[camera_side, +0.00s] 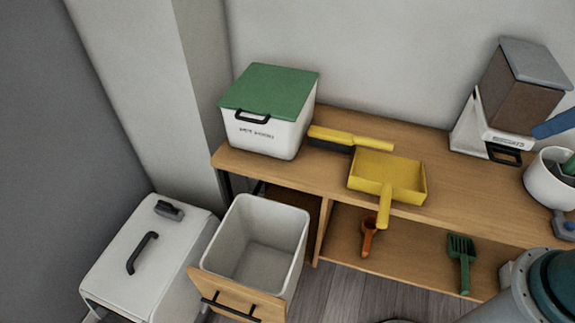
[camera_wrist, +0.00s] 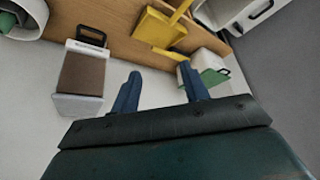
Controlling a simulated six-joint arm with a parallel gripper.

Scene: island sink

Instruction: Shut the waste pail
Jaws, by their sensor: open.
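The waste pail (camera_side: 258,240) is a white, open-topped, empty bin with a wooden front panel (camera_side: 240,297) and a dark bar handle. It stands pulled out in front of the wooden bench, at lower centre-left in the side view. My gripper (camera_wrist: 162,86) shows in the wrist view as two blue fingers, spread apart with nothing between them. In the side view only a blue tip (camera_side: 556,124), likely a finger, shows at the right edge, far from the pail. I cannot surely pick out the pail in the wrist view.
A white bin with a green lid (camera_side: 268,92), yellow dustpan (camera_side: 386,176), brush (camera_side: 350,138) and brown-fronted container (camera_side: 518,92) stand on the bench (camera_side: 450,200). A white lidded box (camera_side: 150,255) stands left of the pail. An orange scoop (camera_side: 368,235) and green fork (camera_side: 461,262) are lower down.

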